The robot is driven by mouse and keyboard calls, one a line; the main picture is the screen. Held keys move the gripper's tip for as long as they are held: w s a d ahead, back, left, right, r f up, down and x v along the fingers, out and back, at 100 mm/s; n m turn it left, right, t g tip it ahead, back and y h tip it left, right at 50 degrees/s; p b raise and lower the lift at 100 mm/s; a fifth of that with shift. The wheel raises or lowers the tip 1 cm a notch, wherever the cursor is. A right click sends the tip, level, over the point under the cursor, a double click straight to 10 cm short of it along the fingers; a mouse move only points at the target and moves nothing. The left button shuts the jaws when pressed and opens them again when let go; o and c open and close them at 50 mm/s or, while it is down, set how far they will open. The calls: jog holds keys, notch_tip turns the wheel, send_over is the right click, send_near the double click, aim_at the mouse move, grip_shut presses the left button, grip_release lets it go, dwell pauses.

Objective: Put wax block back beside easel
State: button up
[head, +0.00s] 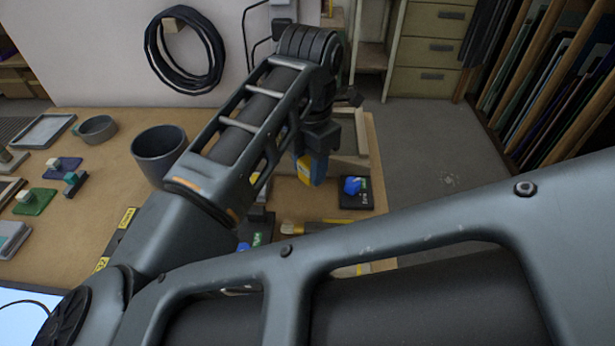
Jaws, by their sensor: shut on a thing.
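My gripper (316,150) points down over the right part of the table and is shut on a blue and yellow block (311,172). This may be the wax block, but I cannot read a label on it. The fingers are dark and partly merge with the wrist. A pale wooden frame (360,133), possibly the easel, stands just behind and to the right of my gripper, partly hidden by it. I cannot tell whether the block touches the table.
A black pad (364,195) with a blue piece (352,186) lies right of the held block. A grey pot (159,153), a shallow bowl (97,129) and a green pad (34,203) are on the left. My arm hides much of the table's front.

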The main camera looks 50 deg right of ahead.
aim_at(308, 181)
jog(key=f, duration=0.1)
jog(key=f+p, duration=0.1)
jog(key=f, duration=0.1)
jog(key=shift+a+f, duration=0.2)
jog(key=shift+f, duration=0.45)
jog(key=shift+f+b, duration=0.2)
jog(key=shift+b, duration=0.15)
jog(key=o, duration=1)
jog(key=shift+r, duration=0.1)
jog(key=shift+r+p, duration=0.15)
jog(key=shift+p, duration=0.15)
notch_tip(308, 181, up, 12)
jog(key=shift+b, duration=0.95)
